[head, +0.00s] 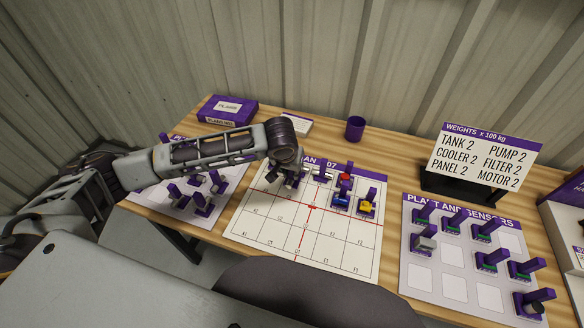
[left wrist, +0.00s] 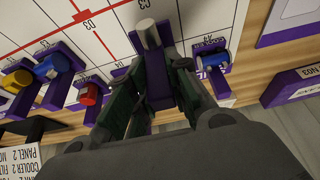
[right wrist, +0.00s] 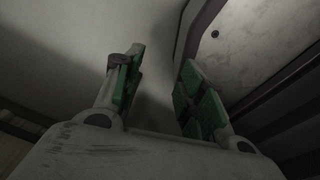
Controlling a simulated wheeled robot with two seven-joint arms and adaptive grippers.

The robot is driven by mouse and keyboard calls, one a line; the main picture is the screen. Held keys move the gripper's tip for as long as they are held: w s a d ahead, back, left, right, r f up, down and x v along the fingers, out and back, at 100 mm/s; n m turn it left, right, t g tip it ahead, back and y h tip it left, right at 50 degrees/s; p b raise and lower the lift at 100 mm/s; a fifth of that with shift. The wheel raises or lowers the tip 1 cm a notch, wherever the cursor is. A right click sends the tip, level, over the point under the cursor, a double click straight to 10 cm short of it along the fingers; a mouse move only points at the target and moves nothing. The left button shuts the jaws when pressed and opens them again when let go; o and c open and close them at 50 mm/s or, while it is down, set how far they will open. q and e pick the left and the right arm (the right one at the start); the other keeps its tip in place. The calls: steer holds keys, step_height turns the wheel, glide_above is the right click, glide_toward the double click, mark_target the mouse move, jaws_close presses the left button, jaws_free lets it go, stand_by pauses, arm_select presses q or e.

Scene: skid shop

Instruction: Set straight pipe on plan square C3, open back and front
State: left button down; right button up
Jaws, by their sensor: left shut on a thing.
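My left gripper (head: 289,181) is over the upper-left part of the white plan sheet (head: 270,228). In the left wrist view it is shut on a purple stand with a short pale grey cylinder on top, which looks like the straight pipe (left wrist: 148,36). The fingers hide much of it, and I cannot tell whether it touches the sheet. My right gripper (right wrist: 158,82) is open and empty in the right wrist view, away from the plan.
Red (head: 345,179), blue (head: 341,201) and yellow (head: 367,207) pieces stand on the plan's right side. Another blue and white piece (left wrist: 213,63) is beside the left gripper. A plant and sensors sheet (head: 453,258) lies right, a purple cup (head: 355,128) behind. The plan's front squares are clear.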

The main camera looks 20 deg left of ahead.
mark_target(291, 174)
arm_select(q)
steer(key=shift+f, duration=1.45)
steer(key=shift+p, duration=0.45)
steer(key=shift+f, duration=0.35)
arm_select(e)
steer(key=shift+s+r, duration=0.3)
steer(key=shift+s, duration=0.25)
steer(key=shift+s+r, duration=0.25)
steer(key=shift+s, duration=0.3)
